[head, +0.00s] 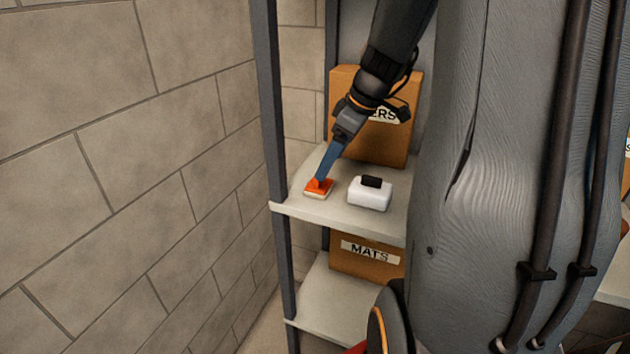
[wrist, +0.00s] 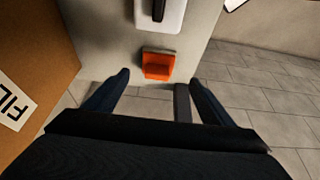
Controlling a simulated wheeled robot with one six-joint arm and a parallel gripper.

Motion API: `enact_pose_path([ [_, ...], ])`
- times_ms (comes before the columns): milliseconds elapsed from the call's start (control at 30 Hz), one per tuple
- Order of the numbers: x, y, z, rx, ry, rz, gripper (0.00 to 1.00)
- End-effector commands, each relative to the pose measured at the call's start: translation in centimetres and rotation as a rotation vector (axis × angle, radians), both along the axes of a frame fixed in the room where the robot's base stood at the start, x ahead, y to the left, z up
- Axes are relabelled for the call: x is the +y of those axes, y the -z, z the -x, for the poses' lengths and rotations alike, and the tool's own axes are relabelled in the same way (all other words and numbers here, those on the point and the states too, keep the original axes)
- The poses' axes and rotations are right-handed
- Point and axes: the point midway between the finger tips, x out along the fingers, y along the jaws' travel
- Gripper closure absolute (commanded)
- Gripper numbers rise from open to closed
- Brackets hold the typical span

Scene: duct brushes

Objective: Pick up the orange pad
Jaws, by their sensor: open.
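The orange pad (head: 316,193) lies on the upper shelf near its left front corner, with a pale lower layer showing in the head view. In the wrist view the pad (wrist: 157,66) lies just beyond my fingertips, roughly midway between them. My gripper (head: 321,177) reaches down over the pad from the upper right, its blue fingers overlapping the pad's top in the head view. In the wrist view the gripper (wrist: 165,80) has its two fingers wide apart with nothing between them. I cannot tell whether a fingertip touches the pad.
A white block with a black handle (head: 369,197) stands just right of the pad on the shelf (head: 340,222). A cardboard box (head: 398,143) with a partly hidden label stands behind. A grey post (head: 275,130) is at the left, near a block wall. A "MATS" box (head: 350,265) sits below.

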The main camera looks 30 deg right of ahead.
Motion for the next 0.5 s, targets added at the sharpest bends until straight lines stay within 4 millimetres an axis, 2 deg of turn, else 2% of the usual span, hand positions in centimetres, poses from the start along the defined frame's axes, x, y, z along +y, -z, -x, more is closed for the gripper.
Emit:
enact_pose_path([
  [200, 1.0, 2.0, -0.8, 0.003, -0.013, -0.002, 0.23],
  [500, 1.4, 4.3, -2.2, 0.006, -0.013, -0.002, 0.23],
])
